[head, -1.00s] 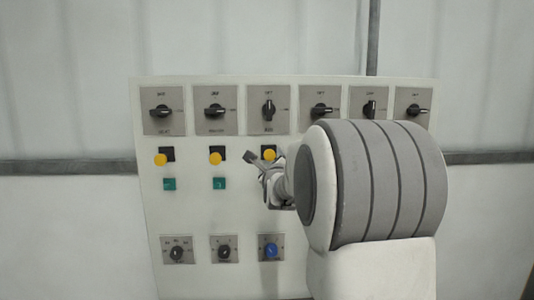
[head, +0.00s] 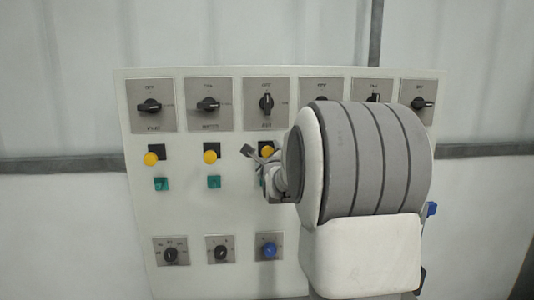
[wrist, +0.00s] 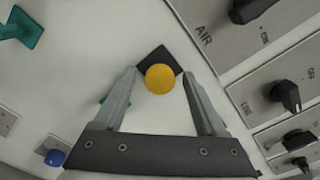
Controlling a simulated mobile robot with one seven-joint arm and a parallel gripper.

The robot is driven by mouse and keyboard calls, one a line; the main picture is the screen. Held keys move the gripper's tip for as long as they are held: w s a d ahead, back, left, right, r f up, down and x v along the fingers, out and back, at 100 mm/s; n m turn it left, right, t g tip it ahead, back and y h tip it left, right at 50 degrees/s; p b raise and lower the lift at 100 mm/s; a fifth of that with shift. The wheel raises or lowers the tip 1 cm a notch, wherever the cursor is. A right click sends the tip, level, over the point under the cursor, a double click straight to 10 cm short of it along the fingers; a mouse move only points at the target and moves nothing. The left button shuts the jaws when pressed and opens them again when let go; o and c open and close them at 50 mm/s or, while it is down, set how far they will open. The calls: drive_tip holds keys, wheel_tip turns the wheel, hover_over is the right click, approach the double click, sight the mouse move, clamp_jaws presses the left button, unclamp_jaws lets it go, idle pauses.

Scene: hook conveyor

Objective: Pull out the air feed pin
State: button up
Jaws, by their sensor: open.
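The air feed pin is a yellow round knob (wrist: 160,79) on a black square base (wrist: 158,58), in the column below the switch marked AIR (wrist: 252,8). In the wrist view it shows between the two fingers of my gripper (wrist: 162,82). The gripper is open, with a finger on each side of the knob and gaps between. I cannot tell how deep the fingers reach. In the head view the same yellow knob (head: 266,151) is partly covered by my gripper (head: 256,153) and arm.
Two more yellow knobs (head: 150,158) (head: 210,156) sit to the left on the white panel (head: 185,205). Rotary switches (head: 208,104) run along the top. Teal squares (head: 161,184) and lower dials, one blue (head: 269,250), lie below. My arm hides the panel's right part.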

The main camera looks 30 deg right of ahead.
clamp_jaws()
idle(0.3)
idle(1.1)
